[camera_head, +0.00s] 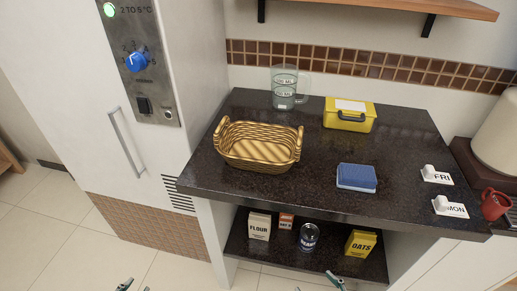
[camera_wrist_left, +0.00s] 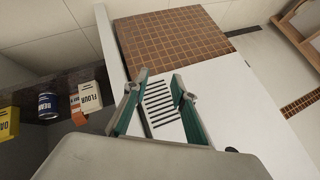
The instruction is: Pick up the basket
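The wicker basket (camera_head: 258,146) stands upright on the left part of the dark countertop (camera_head: 300,188) in the head view. It has a raised handle at each end and looks empty. My left gripper shows in the wrist view (camera_wrist_left: 160,92) with its two green fingers spread apart and nothing between them. In the head view its tips (camera_head: 134,285) just reach the bottom edge, well below and in front of the basket. One tip of my right gripper (camera_head: 335,280) shows at the bottom edge, and the rest is out of frame. The basket is not in the wrist view.
A measuring jug (camera_head: 284,88), yellow box (camera_head: 350,114) and blue sponge-like block (camera_head: 356,177) share the counter. A tall white fridge (camera_head: 160,150) stands close left. Flour (camera_head: 259,226), beans (camera_head: 308,237) and oats (camera_head: 360,243) sit on the lower shelf. A red mug (camera_head: 495,205) is far right.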

